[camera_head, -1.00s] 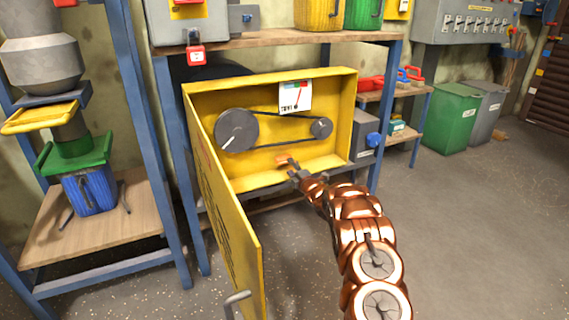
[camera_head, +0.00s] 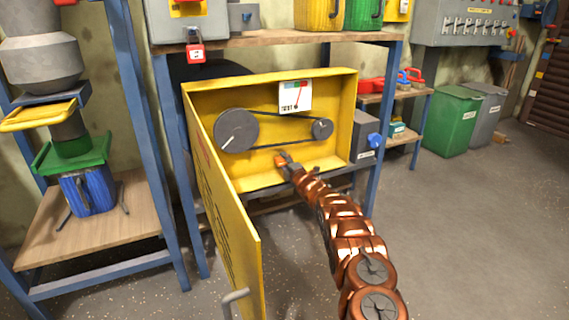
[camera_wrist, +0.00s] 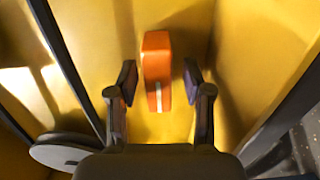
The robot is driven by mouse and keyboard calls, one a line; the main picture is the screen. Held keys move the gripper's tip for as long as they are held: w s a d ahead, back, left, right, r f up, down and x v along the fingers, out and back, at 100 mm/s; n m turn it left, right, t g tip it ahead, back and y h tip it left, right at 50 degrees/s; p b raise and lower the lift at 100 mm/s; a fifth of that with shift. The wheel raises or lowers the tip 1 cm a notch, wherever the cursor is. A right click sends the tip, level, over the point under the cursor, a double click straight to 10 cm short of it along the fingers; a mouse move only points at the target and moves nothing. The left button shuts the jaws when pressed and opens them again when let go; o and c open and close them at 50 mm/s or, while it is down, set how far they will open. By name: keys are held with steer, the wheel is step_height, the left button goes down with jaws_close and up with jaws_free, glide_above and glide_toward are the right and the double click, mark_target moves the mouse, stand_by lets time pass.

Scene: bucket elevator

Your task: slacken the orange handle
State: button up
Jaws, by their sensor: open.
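The orange handle (camera_wrist: 157,62) stands inside the yellow cabinet, between the two fingers of my gripper (camera_wrist: 160,92) in the wrist view. A gap shows on each side of it, so the fingers are open around it and do not touch it. In the head view my gripper (camera_head: 287,165) is low inside the cabinet and the handle (camera_head: 280,159) shows as a small orange patch at its tip, partly hidden. A large grey pulley (camera_head: 237,131) and a small one (camera_head: 322,129) with a dark belt sit above it.
The yellow cabinet (camera_head: 345,90) stands open, its door (camera_head: 225,215) swung toward me on the left of my arm. A belt gauge card (camera_head: 295,97) hangs on its back wall. Blue rack posts (camera_head: 388,120) flank it. Floor to the right is clear.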

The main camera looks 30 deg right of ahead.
steer(key=shift+w+d, duration=0.1)
steer(key=shift+w, duration=0.2)
jaws_close()
stand_by(0.5)
